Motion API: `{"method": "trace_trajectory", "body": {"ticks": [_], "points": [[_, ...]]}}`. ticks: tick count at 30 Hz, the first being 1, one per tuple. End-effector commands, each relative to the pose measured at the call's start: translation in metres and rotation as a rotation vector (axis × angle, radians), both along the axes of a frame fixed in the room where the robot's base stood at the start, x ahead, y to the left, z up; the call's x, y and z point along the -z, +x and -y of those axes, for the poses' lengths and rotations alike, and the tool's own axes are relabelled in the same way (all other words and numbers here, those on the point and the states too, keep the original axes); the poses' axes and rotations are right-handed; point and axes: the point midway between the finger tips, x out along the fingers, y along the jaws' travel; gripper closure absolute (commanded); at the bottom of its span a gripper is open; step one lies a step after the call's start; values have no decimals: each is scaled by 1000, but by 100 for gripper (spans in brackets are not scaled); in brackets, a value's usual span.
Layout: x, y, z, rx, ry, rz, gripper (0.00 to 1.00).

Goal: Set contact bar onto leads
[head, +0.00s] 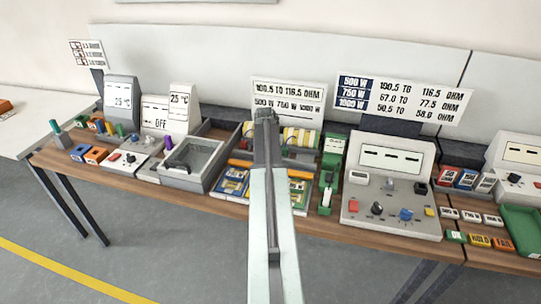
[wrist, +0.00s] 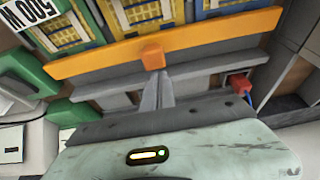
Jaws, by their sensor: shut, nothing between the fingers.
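The contact bar appears to be the long orange bar (wrist: 215,33) with a small orange knob (wrist: 152,57) at its middle. In the head view my gripper (head: 265,118) and arm hide the middle of the panel tray; an orange end (head: 299,174) and panels (head: 234,182) show either side. The leads cannot be made out.
A red connector (wrist: 240,82) with a blue wire sits right of the fingers in the wrist view. In the head view, a green device (head: 333,152) and a grey console (head: 392,185) stand right of the tray.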

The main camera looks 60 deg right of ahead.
Motion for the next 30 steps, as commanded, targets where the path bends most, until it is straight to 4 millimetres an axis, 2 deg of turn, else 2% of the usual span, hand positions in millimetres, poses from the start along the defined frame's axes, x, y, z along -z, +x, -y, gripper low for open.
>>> {"method": "trace_trajectory", "body": {"ticks": [5, 6, 9, 12, 16, 19, 30], "points": [[0, 12, 35, -3, -8, 4, 100], [-23, 7, 26, -3, -8, 4, 100], [-49, 3, 16, -2, -9, 3, 100], [-72, 1, 9, -3, -9, 4, 100], [-93, -1, 1, -3, -10, 4, 100], [-98, -2, -2, -3, -10, 4, 100], [-95, -1, -2, -4, -10, 4, 100]]}}
